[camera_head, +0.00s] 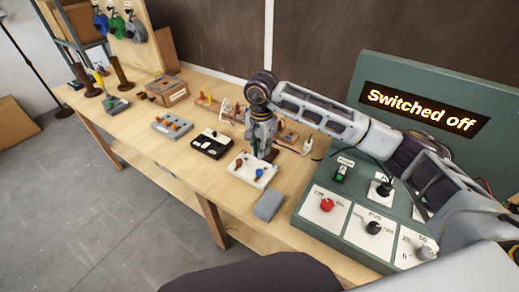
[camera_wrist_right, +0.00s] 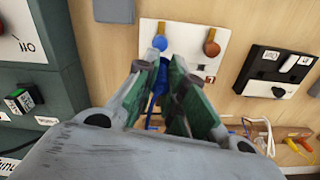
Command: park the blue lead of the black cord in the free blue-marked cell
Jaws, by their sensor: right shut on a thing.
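My right gripper (camera_head: 265,150) points down just behind the white block (camera_head: 252,170). It is shut on a blue lead (camera_wrist_right: 159,88), which shows between the fingers in the right wrist view. The white block (camera_wrist_right: 178,42) has one blue lever and one orange-brown lever on top. The tip of the right gripper (camera_wrist_right: 160,65) overlaps the block's near edge in that view, close to the blue side. Whether the lead's tip touches the block or is in a cell cannot be told. The fingers hide part of the block. My left gripper is not in view.
A black block (camera_head: 212,143) and a grey block with orange levers (camera_head: 172,126) stand left of the white block. A plain grey box (camera_head: 269,205) lies near the bench's front edge. The green control panel (camera_head: 322,238) fills the right. A white plug (camera_head: 307,146) lies behind.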

